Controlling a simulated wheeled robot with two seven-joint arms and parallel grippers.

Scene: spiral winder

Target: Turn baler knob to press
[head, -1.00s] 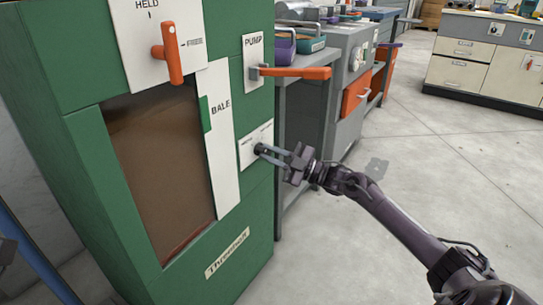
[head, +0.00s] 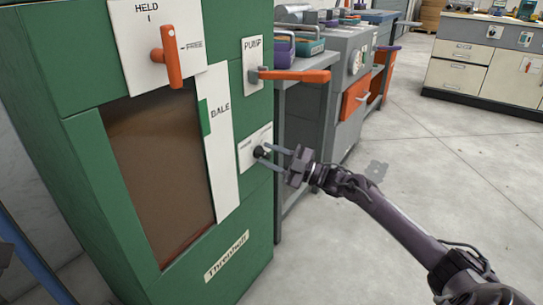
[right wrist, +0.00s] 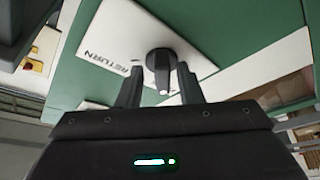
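The black baler knob (head: 260,152) sits on a white plate low on the green baler's front, beside the long BALE strip. In the right wrist view the knob (right wrist: 160,66) has a raised grip bar with a white mark at its end, and the word RETURN shows on the plate (right wrist: 112,48). My right gripper (head: 275,155) is at the knob, fingers pointing at the plate. In the right wrist view its fingers (right wrist: 159,84) stand on either side of the knob, with small gaps showing. My left gripper cannot be made out.
Above the knob an orange PUMP lever (head: 295,75) sticks out to the right. An orange HELD/FREE handle (head: 172,55) is at the upper left, over the brown window (head: 158,170). A grey bench (head: 340,85) stands behind. The floor at right is clear.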

